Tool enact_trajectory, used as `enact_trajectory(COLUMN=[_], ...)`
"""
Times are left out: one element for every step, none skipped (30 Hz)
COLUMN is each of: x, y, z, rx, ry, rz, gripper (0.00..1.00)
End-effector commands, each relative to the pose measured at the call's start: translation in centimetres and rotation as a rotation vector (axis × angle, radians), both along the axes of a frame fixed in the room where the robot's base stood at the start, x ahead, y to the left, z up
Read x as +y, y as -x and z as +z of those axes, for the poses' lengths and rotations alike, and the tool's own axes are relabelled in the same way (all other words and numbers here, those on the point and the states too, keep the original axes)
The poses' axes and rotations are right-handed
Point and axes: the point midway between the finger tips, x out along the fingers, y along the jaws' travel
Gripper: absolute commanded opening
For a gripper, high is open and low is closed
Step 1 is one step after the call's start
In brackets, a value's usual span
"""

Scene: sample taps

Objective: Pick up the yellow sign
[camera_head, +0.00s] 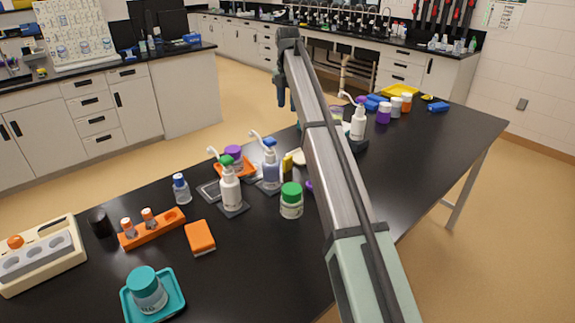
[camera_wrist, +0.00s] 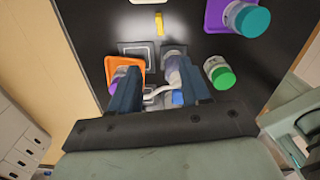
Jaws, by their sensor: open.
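A small upright yellow piece, which looks like the yellow sign (camera_head: 287,165), stands on the black table just left of my arm, among bottles. In the wrist view, a small yellow piece that appears to be the same sign (camera_wrist: 159,24) is near the top centre, beyond my fingertips. My gripper (camera_wrist: 160,66) is open with nothing held. Its two dark fingers are spread above the table, and pump bottles show between and below them. The sign is apart from both fingers. In the head view my arm crosses the table, and the fingertips are not clear.
Pump bottles (camera_head: 230,188), a green-capped jar (camera_head: 291,200) and an orange tray (camera_wrist: 109,67) crowd around. A purple tray with a teal-lidded jar (camera_wrist: 250,20) lies top right in the wrist view. An orange box (camera_head: 200,238) lies nearer.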

Motion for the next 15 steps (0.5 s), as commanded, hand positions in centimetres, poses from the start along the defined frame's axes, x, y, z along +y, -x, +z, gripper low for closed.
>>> enact_trajectory(x=[0.0,0.0,0.0,0.0,0.0,0.0,0.0,0.0,0.0,0.0,0.0,0.1,0.1,0.1,0.1], y=[0.4,0.4,0.4,0.4,0.4,0.4,0.3,0.3,0.3,0.3,0.3,0.3,0.3,0.2,0.2], z=[-1.8,-2.5,-3.5,-4.2,-4.8,-5.6,-6.4,-7.1,-7.8,-8.3,-8.9,-9.7,-10.1,-10.4,-10.7], rx=[0.005,0.004,0.003,0.004,0.003,0.003,0.003,0.003,0.003,0.002,0.002,0.002,0.002,0.001,0.001], ry=[0.001,0.001,0.001,0.001,0.001,0.000,0.000,0.000,0.000,0.001,0.001,0.001,0.001,0.000,0.000], rz=[-0.001,-0.001,-0.002,-0.002,-0.002,-0.003,-0.003,-0.003,-0.004,-0.004,-0.004,-0.004,-0.004,-0.004,-0.004], gripper=[0.47,0.47,0.47,0.47,0.47,0.47,0.47,0.47,0.47,0.47,0.47,0.47,0.47,0.47,0.47])
